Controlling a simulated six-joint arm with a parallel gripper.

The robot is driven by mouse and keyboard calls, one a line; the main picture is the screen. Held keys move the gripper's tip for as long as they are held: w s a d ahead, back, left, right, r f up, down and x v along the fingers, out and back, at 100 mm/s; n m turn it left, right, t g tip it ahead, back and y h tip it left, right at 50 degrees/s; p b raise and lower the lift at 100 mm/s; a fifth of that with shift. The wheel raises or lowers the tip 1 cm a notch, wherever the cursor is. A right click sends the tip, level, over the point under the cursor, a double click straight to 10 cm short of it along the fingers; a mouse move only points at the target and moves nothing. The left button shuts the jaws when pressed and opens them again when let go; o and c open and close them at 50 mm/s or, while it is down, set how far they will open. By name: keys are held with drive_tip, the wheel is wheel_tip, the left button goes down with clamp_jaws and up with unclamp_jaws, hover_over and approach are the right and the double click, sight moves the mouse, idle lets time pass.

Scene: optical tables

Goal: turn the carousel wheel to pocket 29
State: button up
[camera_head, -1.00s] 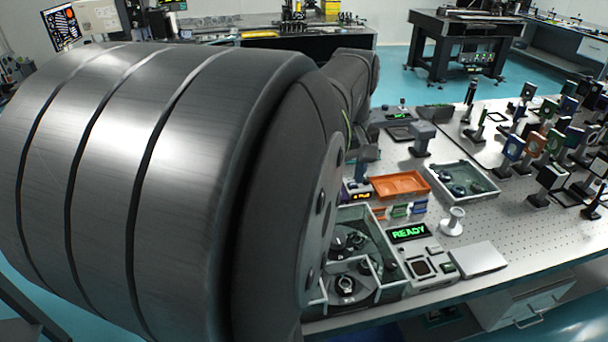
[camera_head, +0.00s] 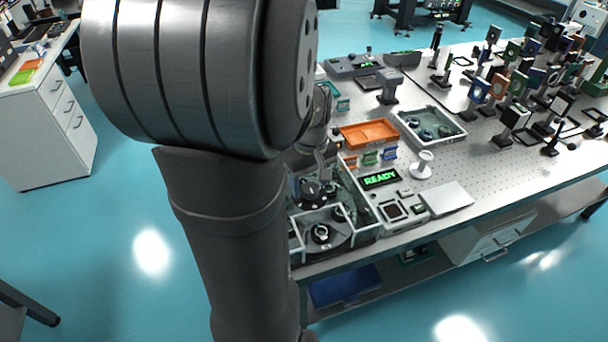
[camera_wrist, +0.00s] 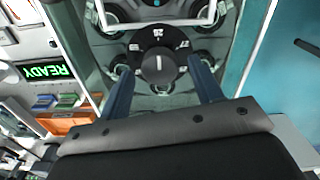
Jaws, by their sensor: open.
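The carousel wheel (camera_wrist: 157,40) is dark, with white markings too small to read surely, and round pockets around it. Its grey central knob (camera_wrist: 158,66) has a white line on top. My gripper (camera_wrist: 161,65) is open in the wrist view, one blue finger on each side of the knob; I cannot tell whether either finger touches it. A display (camera_head: 380,179) reads READY in green.
The housing's pale walls (camera_head: 366,233) stand close around the wheel. An orange tray (camera_head: 369,134), a grey bin (camera_head: 431,125), a white spool-shaped stand (camera_head: 423,165) and a flat pale plate (camera_head: 447,198) lie nearby. Several optics mounts stand at the back right.

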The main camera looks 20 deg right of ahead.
drive_tip(key=shift+f, duration=0.85)
drive_tip(key=shift+c, duration=0.5)
clamp_jaws()
